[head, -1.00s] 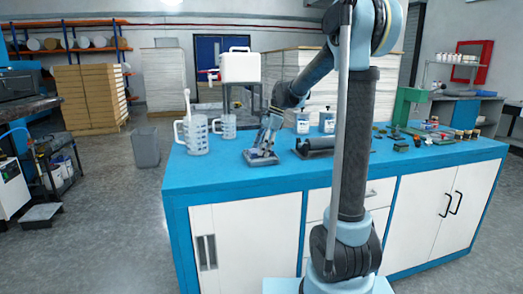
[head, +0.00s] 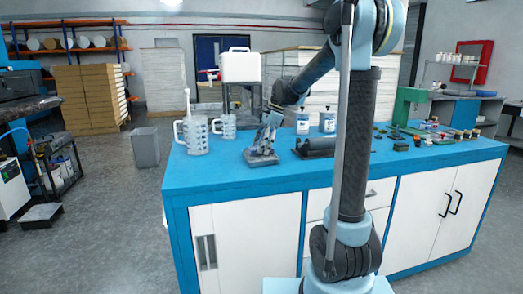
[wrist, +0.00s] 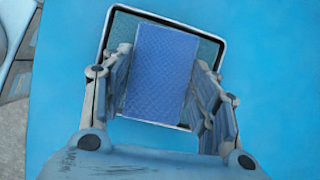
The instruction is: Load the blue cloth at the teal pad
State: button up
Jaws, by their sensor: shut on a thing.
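The blue cloth (wrist: 159,72) shows in the wrist view as a flat, textured blue rectangle between my gripper's fingers. My gripper (wrist: 160,88) is shut on the cloth, with a finger along each of its long sides. The teal pad (wrist: 204,48) lies in a dark-and-white rimmed tray directly below the cloth, and its teal surface shows around the cloth's top and sides. In the head view my gripper (head: 265,142) is low over the tray (head: 261,160) on the blue bench. I cannot tell whether the cloth touches the pad.
Two clear measuring jugs (head: 196,135) stand left of the tray on the blue bench (head: 225,180). A dark roller (head: 320,147) lies just right of it. Two labelled bottles (head: 327,122) stand behind the roller. Small parts lie farther right. The bench front is clear.

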jog(key=shift+r, duration=2.95)
